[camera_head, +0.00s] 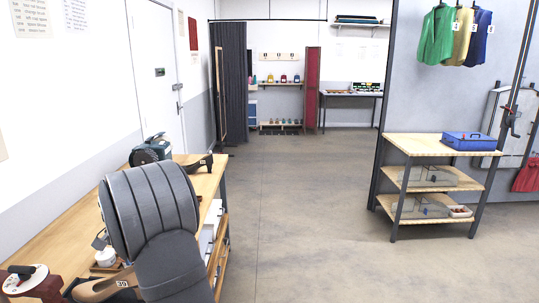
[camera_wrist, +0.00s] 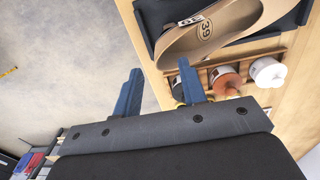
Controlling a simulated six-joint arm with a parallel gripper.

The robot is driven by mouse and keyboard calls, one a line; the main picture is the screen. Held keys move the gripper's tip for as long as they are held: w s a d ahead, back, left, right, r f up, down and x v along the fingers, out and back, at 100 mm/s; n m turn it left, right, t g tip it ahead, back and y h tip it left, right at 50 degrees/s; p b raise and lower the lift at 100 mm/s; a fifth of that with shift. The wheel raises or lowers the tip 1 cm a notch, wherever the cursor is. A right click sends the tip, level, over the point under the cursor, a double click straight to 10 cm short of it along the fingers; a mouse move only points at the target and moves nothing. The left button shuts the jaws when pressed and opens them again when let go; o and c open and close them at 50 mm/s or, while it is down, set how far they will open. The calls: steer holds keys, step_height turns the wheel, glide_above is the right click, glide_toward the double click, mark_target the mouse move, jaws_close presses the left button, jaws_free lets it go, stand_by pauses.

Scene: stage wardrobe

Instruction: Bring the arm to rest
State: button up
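My gripper (camera_wrist: 157,68) shows in the wrist view as two blue fingers with a clear gap between them. It is open, with nothing between the fingers. It is over the edge of the wooden workbench (camera_head: 206,182), with floor below its left finger. A tan shoe-shaped piece marked 39 (camera_wrist: 216,34) lies in a dark tray (camera_wrist: 285,22) just beyond the right finger; I cannot tell how far below. In the head view the same piece (camera_head: 100,288) is partly covered by my dark grey arm, which also hides my gripper.
A shelf unit (camera_head: 418,144) with a blue box (camera_head: 468,141) stands right. The floor (camera_head: 300,210) between is clear.

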step_height(320, 180, down, 6)
steer(key=shift+d+f, duration=0.1)
steer(key=shift+f, duration=0.05)
steer(key=shift+r, duration=0.2)
step_height(320, 180, up, 16)
step_height(320, 180, down, 17)
steer(key=shift+r, duration=0.2)
steer(key=r, duration=0.3)
steer(key=shift+s+r, duration=0.15)
steer(key=shift+s, duration=0.05)
stand_by(0.6)
